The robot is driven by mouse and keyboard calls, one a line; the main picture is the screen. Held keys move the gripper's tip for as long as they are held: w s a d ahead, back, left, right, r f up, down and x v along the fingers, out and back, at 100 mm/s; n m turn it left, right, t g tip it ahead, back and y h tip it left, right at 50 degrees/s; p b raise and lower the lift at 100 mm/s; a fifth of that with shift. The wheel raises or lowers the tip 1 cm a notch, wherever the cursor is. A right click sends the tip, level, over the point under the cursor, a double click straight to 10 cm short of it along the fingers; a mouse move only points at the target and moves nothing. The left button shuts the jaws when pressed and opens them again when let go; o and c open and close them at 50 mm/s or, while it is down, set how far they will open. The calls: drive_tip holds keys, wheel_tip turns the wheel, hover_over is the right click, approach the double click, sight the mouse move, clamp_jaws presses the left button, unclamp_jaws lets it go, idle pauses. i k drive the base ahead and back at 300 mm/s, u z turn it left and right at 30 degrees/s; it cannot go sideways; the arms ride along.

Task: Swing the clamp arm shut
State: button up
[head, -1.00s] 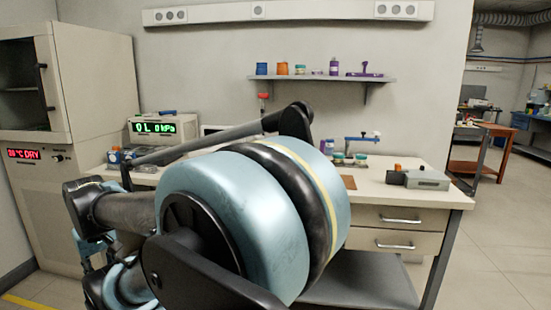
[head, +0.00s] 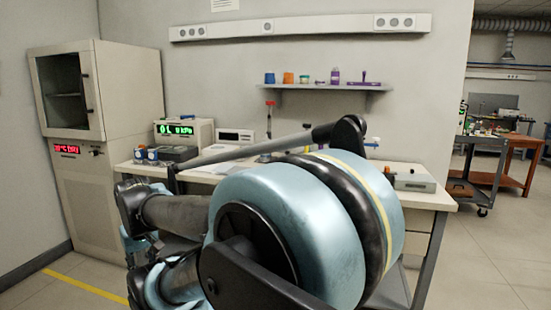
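A small piece of blue (head: 371,145) shows above the workbench, just right of my arm's black joint. It looks like the end of the blue clamp bar seen earlier, but most of it is hidden behind my arm. I cannot tell from this how far the clamp arm is swung. My own large light-blue and black arm links fill the lower middle of the head view. My gripper is not visible.
The workbench (head: 428,200) stands against the wall, with a grey box (head: 415,182) at its right and a green-lit meter (head: 185,132) at its left. A wall shelf (head: 330,87) holds small jars. A tall cabinet (head: 90,180) stands left. Floor is open at right.

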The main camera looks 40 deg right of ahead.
sight(270, 103)
drive_tip(key=z, duration=1.5)
drive_tip(key=i, duration=1)
drive_tip(key=u, duration=0.55)
drive_tip(key=k, duration=1.25)
drive_tip(key=z, duration=0.05)
